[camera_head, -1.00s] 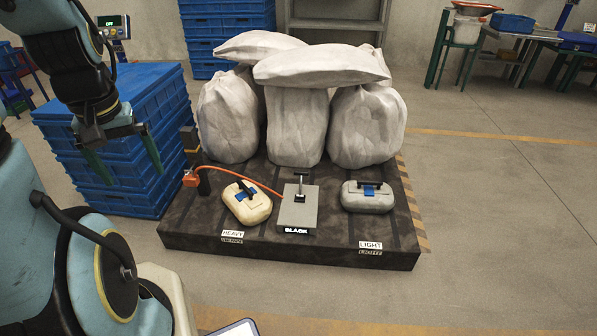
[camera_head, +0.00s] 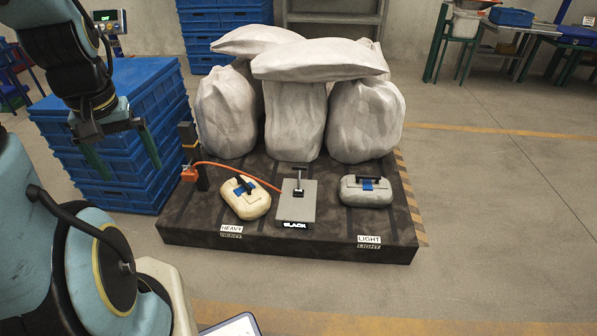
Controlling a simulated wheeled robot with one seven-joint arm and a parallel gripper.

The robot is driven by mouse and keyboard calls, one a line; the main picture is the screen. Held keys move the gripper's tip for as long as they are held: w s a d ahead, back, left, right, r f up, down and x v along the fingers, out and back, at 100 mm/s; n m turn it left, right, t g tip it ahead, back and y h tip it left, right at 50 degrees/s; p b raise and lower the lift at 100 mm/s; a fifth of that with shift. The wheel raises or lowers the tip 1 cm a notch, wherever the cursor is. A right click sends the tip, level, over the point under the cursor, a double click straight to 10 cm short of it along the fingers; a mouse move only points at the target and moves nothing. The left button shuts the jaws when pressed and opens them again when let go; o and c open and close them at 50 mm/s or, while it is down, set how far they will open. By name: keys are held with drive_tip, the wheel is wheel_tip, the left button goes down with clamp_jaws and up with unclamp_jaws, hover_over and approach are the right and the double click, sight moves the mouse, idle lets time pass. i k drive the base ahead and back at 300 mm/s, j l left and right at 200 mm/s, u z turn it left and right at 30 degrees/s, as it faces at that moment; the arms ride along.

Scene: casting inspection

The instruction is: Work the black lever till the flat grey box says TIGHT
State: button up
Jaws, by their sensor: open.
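The flat grey box (camera_head: 296,211) lies at the front middle of the dark pallet, and its front display reads SLACK. The black lever (camera_head: 299,177) stands up from the top of the box. An orange strap (camera_head: 240,171) runs from the box's far side to an orange fitting (camera_head: 189,174) by a post on the left. My gripper (camera_head: 122,160) is open and empty, its two fingers hanging down in front of the blue crates, well left of the lever and above the floor.
A cream case (camera_head: 239,204) marked HEAVY lies left of the box, and a grey case (camera_head: 367,198) marked LIGHT lies right of it. White sacks (camera_head: 297,120) stand behind. Stacked blue crates (camera_head: 165,105) are left of the dark pallet (camera_head: 290,240). The floor at right is clear.

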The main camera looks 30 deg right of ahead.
sight(300, 168)
drive_tip(key=i+l+u, duration=0.1)
drive_tip(key=l, duration=0.35)
drive_tip(key=i+l+u, duration=0.15)
drive_tip(key=l, duration=0.35)
drive_tip(key=i+l+u, duration=0.1)
drive_tip(key=l, duration=0.35)
